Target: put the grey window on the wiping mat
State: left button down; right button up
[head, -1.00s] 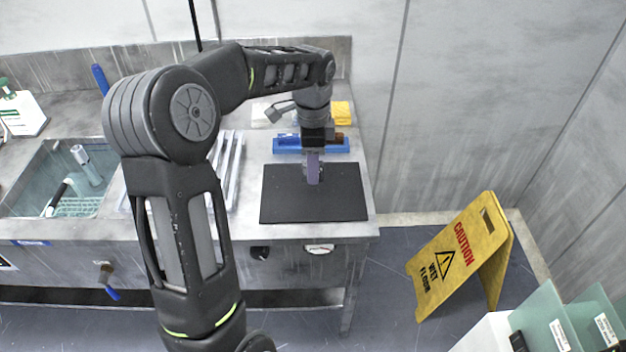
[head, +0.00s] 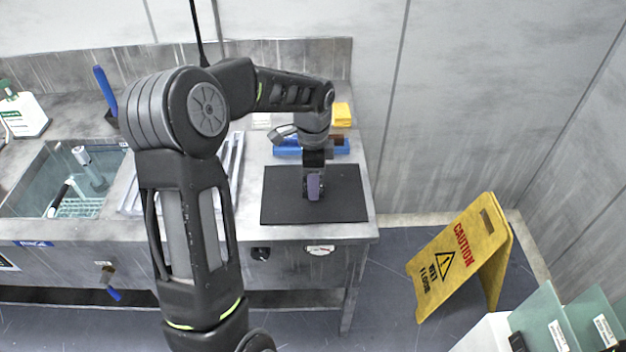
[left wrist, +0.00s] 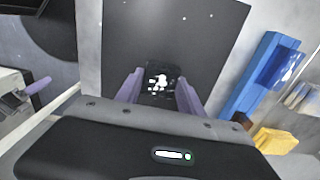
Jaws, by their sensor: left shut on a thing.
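The wiping mat (head: 285,205) is a flat black rectangle on the right end of the steel counter. In the left wrist view it is the dark sheet (left wrist: 180,30) beyond the fingers. My left gripper (head: 314,188), with purple fingers, points down over the middle of the mat. It also shows in the left wrist view (left wrist: 160,93). It is shut on a small dark piece with bright white reflections, the grey window (left wrist: 160,79). In the head view the gripper hides the window. I cannot tell whether it touches the mat. My right gripper is not in view.
A blue tray (head: 285,148) and a yellow block (head: 342,113) stand behind the mat. A ribbed rack (head: 234,160) lies to the left, then a sink (head: 30,185). A yellow caution sign (head: 460,258) stands on the floor at right. The mat around the gripper is clear.

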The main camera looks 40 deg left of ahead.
pick_arm(q)
jog(key=shift+f, duration=0.1)
jog(key=c, duration=0.7)
grip_release()
notch_tip(320, 180, up, 12)
jog(key=shift+r+b, duration=0.15)
jog(key=shift+b, duration=0.2)
